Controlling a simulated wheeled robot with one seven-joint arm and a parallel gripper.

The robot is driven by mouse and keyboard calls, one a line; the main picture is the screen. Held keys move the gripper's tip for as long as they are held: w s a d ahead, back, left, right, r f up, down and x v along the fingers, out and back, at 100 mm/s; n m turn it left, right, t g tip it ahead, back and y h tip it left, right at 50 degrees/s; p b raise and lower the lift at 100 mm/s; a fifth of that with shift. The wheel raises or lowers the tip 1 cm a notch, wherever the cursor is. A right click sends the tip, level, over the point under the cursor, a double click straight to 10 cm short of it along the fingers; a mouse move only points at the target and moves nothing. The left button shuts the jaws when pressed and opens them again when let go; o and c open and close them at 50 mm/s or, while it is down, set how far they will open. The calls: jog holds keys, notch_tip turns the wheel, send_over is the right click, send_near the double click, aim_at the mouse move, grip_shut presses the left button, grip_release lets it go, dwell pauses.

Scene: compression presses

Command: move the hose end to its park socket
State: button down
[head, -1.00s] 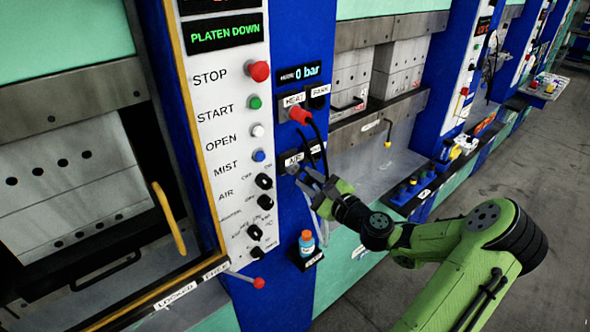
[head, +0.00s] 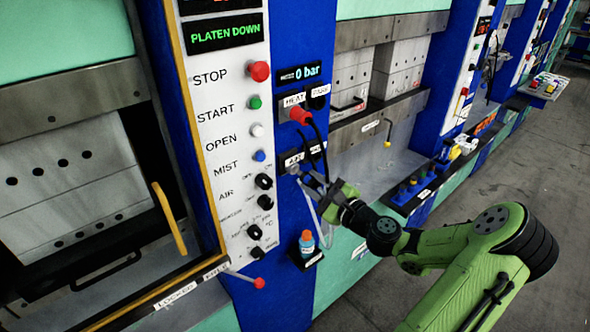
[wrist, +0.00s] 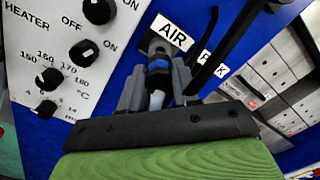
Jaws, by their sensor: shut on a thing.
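My gripper (head: 306,178) is at the blue column, just below the lower pair of labels. In the wrist view my gripper (wrist: 157,80) is shut on the hose end (wrist: 158,66), which has a blue band and sits between the fingers. It is just under the AIR label (wrist: 171,33); I cannot tell whether it is still in the AIR socket. A PARK label (wrist: 206,62) is right of it, partly covered by a black hose. The park socket below that label is hidden. A pale hose (head: 317,222) hangs below my gripper.
A red plug (head: 300,115) sits under the HEAT label, its black hose (head: 320,140) looping down close to my gripper. Another park socket (head: 317,102) is beside it. The control panel (head: 230,150) with knobs is left. A bottle (head: 306,240) stands on a small shelf below.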

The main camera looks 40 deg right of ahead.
jog(key=s, duration=0.4)
dwell(0.3)
jog(key=shift+w+d, duration=0.1)
jog(key=shift+w, duration=0.05)
dwell(1.0)
